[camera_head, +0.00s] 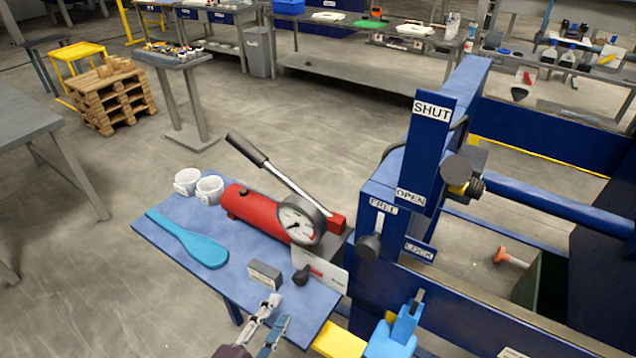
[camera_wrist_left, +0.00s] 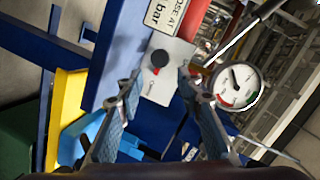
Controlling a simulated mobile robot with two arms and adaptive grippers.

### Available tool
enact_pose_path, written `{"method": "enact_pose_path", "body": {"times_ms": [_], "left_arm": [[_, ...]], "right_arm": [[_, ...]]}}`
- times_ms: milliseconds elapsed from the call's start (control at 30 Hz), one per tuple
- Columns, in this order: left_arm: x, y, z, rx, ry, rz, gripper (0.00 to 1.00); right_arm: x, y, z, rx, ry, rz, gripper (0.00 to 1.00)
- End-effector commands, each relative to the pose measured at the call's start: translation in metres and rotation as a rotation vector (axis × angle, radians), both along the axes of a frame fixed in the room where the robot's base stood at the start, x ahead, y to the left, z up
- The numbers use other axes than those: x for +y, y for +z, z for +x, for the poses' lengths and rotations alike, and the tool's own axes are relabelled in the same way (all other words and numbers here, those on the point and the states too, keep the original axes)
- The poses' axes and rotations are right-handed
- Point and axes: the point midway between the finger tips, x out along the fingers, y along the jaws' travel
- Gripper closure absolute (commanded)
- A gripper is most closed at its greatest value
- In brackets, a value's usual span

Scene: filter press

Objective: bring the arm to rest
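My left gripper (camera_head: 272,318) is at the bottom of the head view, over the front edge of the blue side table (camera_head: 165,235). In the left wrist view my left gripper (camera_wrist_left: 160,95) has its two fingers spread apart, with nothing between them. Beyond the fingertips stands the hand pump's valve plate with a black knob (camera_wrist_left: 160,58). The red hand pump (camera_head: 262,213) with its gauge (camera_head: 300,220) and raised lever (camera_head: 280,180) sits on the table. The gauge also shows in the wrist view (camera_wrist_left: 237,85). My right gripper is not in view.
A blue scraper (camera_head: 190,240), two white mugs (camera_head: 198,185) and a small grey block (camera_head: 264,273) lie on the side table. The blue press frame with SHUT/OPEN (camera_head: 431,112) and FREE/LOCK levers stands right. A blue tool handle (camera_head: 400,330) is near the bottom. Open floor lies to the left.

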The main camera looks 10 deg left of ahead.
Motion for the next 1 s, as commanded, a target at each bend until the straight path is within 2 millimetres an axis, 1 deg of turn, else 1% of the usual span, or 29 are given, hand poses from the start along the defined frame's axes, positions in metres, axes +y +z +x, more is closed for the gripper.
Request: {"method": "enact_pose_path", "body": {"times_ms": [67,167,267,367,400,500,567,667,733,833,1000], "left_arm": [[0.001,0.000,0.000,0.000,0.003,-0.002,0.66],[0.010,0.005,0.005,-0.002,0.046,-0.020,0.66],[0.035,0.015,0.013,0.006,0.163,-0.075,0.66],[0.071,0.023,0.018,0.043,0.334,-0.170,0.66],[0.084,0.022,0.017,0.071,0.405,-0.214,0.66],[0.109,0.014,0.008,0.164,0.566,-0.327,0.66],[0.117,0.005,0.000,0.236,0.647,-0.392,0.66],[0.118,-0.012,-0.021,0.383,0.755,-0.494,0.66],[0.110,-0.024,-0.037,0.495,0.806,-0.554,0.66],[0.094,-0.036,-0.059,0.641,0.844,-0.610,0.66],[0.063,-0.045,-0.094,0.856,0.860,-0.663,0.66]], "right_arm": [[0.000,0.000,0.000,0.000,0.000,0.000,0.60],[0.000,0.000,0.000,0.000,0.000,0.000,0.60],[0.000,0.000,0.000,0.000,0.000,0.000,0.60],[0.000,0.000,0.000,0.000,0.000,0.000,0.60],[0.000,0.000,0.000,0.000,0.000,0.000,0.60],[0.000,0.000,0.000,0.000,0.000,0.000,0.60],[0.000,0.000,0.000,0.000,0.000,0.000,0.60],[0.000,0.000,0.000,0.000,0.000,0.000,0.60],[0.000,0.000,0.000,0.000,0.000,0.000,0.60],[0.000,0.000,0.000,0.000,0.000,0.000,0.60],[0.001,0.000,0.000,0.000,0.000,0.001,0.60]]}}
